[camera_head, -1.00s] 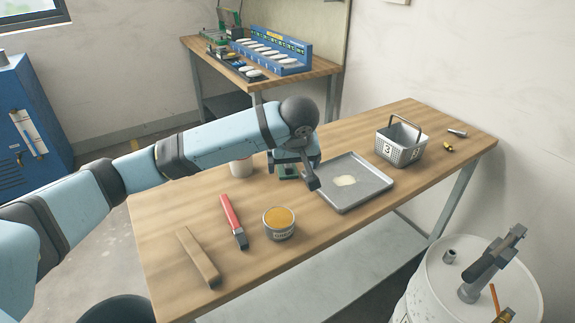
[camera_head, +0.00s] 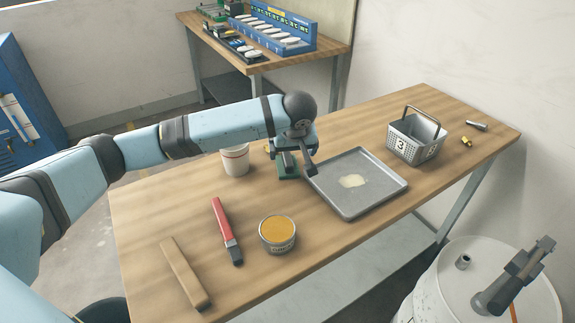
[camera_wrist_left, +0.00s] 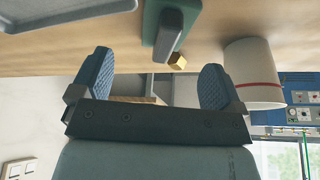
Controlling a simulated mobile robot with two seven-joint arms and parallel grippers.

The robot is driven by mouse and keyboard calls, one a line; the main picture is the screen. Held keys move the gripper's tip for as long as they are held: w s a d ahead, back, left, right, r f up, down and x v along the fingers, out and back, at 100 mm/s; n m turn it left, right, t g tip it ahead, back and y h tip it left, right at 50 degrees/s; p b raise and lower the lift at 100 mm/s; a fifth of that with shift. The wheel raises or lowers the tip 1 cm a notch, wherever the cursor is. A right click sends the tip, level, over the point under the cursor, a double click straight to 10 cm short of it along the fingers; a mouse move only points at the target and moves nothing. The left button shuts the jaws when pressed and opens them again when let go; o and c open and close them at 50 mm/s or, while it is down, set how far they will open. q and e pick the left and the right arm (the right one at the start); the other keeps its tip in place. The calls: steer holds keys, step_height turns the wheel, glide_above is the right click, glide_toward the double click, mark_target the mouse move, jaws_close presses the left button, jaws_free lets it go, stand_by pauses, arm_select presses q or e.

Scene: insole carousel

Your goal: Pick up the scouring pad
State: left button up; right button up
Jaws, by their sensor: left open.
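A dark green block with a grey part on it (camera_head: 288,173), which I take to be the scouring pad, sits on the table between the white cup and the metal tray. My left gripper (camera_head: 299,166) is over it and partly hides it. In the left wrist view the green block (camera_wrist_left: 150,25) shows at the top, beyond the open gap between the blue ridged fingers (camera_wrist_left: 155,78). Nothing is between the fingers. The block's full outline is hidden in both views. My right gripper is not in view.
The white cup (camera_head: 235,160) stands just left of the block, the metal tray (camera_head: 375,198) just right. A basket (camera_head: 416,140) is farther right. A tin (camera_head: 278,235), a red-handled brush (camera_head: 224,228) and a wooden bar (camera_head: 185,272) lie nearer. Bare table lies left of the brush.

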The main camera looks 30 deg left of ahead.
mark_target(288, 159)
arm_select(q)
steer(key=shift+a+b+x, duration=0.2)
steer(key=shift+b+x, duration=0.05)
steer(key=shift+x, duration=1.3)
steer(key=shift+a+b+x, duration=0.2)
steer(key=shift+b+x, duration=0.05)
steer(key=shift+x, duration=1.35)
steer(key=shift+s, duration=0.1)
steer(key=shift+r, duration=0.1)
steer(key=shift+c, duration=0.2)
steer(key=c, duration=1)
